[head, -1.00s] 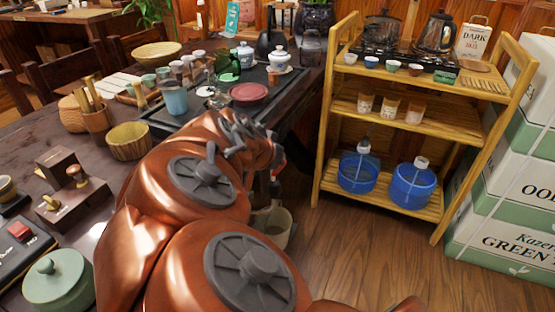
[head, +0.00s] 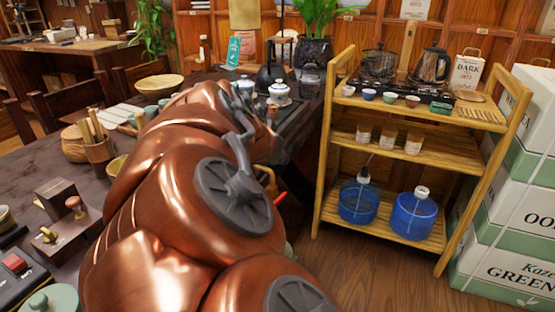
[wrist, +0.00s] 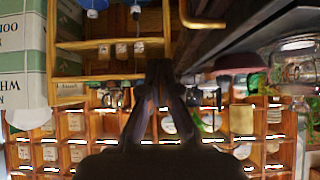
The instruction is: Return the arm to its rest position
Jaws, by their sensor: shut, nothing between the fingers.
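My copper-coloured arm fills the middle of the head view, reaching over the near edge of the dark table (head: 62,168). It hides much of the tea set. My gripper (wrist: 160,68) shows in the wrist view with its dark fingers together and nothing between them. In the head view the fingers are hidden behind my arm. The wrist view looks out past the table edge, with the room appearing upside down.
A wooden rack (head: 330,140) with a kettle (head: 431,66), cups and blue water jugs (head: 413,214) stands at right. Bare floor (head: 370,270) lies before the rack.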

